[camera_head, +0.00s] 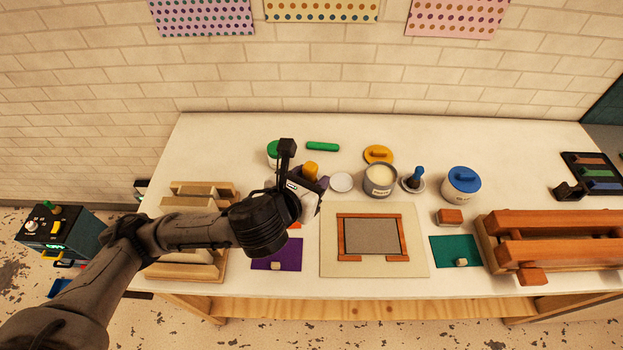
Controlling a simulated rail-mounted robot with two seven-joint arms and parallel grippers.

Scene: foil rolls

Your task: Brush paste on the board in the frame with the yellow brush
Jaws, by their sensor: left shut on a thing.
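My left gripper (308,190) is over the table, left of the open paste tin. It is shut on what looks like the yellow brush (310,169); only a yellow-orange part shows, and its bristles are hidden. The grey board (371,236) lies flat inside an orange-brown frame (343,238) on a cream mat (414,262), to the right of and nearer than the gripper. The open grey tin (380,189) holds pale paste (380,174). My right gripper is out of view.
A blue brush (417,175) stands right of the tin, then a white pot with a blue lid (462,181). A yellow lid (378,153) and a white disc (341,183) lie near the tin. Wooden beams (550,224) fill the right; a wooden rack (217,189) is left.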

